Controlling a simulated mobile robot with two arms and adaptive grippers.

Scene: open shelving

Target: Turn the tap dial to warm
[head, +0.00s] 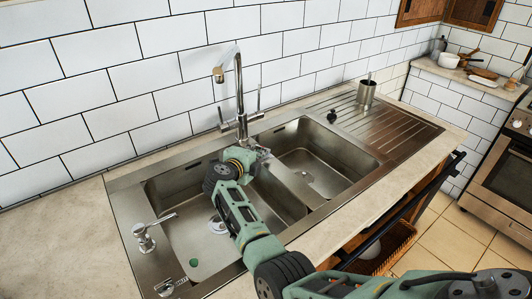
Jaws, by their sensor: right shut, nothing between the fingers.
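The chrome tap (239,95) stands upright at the back of the double steel sink, its spout curving toward the left basin. A slim handle (221,116) shows on its left and another (258,101) on its right. No warm marking can be made out. My right gripper (262,154) is shut and empty, in front of the tap's foot and over the divider between the basins in the picture. I cannot tell whether it touches the tap. My right arm covers part of the left basin (175,215). My left gripper is not in view.
A soap dispenser (145,238) stands at the sink's left edge. A steel cup (366,92) and a small black object (332,116) are near the ribbed drainer (385,125). The right basin (330,160) is empty. White tiles rise close behind the tap.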

